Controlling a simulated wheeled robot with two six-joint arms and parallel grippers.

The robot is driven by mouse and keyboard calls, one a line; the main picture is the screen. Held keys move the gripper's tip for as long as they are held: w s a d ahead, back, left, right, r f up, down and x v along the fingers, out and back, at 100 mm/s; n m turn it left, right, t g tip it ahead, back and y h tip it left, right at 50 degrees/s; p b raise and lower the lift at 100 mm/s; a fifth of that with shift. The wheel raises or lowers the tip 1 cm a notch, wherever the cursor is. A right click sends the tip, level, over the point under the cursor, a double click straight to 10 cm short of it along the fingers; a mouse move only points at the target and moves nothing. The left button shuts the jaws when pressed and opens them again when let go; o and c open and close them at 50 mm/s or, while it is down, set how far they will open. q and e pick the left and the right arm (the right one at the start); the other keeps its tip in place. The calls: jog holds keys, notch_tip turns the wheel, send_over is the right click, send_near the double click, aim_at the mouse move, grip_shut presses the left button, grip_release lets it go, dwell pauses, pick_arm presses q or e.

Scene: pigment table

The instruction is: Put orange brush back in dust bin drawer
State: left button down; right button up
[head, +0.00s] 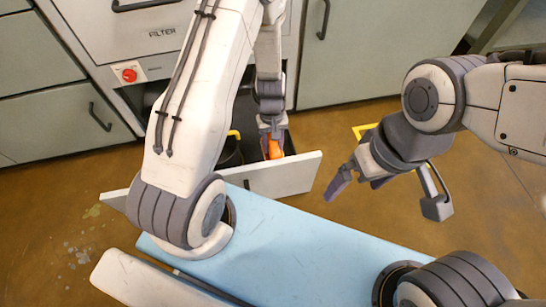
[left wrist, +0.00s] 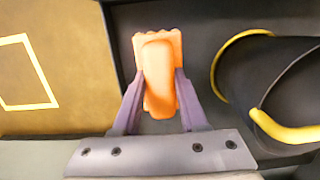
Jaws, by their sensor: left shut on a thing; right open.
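The orange brush (head: 275,149) is between the fingers of my left gripper (head: 271,137), which is shut on it. In the left wrist view, the brush (left wrist: 158,75) is upright in the picture between the purple fingers (left wrist: 155,100). The drawer (head: 290,177) is pulled out under the cabinet, with a pale front panel and a dark inside. The brush is over or inside the drawer; whether it touches the bottom cannot be told. My right gripper (head: 360,181) is open and empty, to the right of the drawer front.
A black bin (head: 231,152) with a yellow rim sits in the drawer, left of the brush; it also shows in the left wrist view (left wrist: 285,75). The cabinet (head: 160,50) with a FILTER label and red button (head: 129,75) stands behind. A yellow outline (head: 363,130) marks the floor.

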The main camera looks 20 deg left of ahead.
pick_arm(q)
notch_tip(320, 180, down, 5)
jog(key=b, duration=0.2)
jog(key=shift+r+b, duration=0.2)
jog(key=shift+b, duration=0.15)
jog(key=shift+r, duration=0.15)
jog(key=c, duration=0.9)
grip_release()
jog(key=shift+f, duration=0.2)
jog(key=o, duration=0.5)
jog(key=shift+c, duration=0.2)
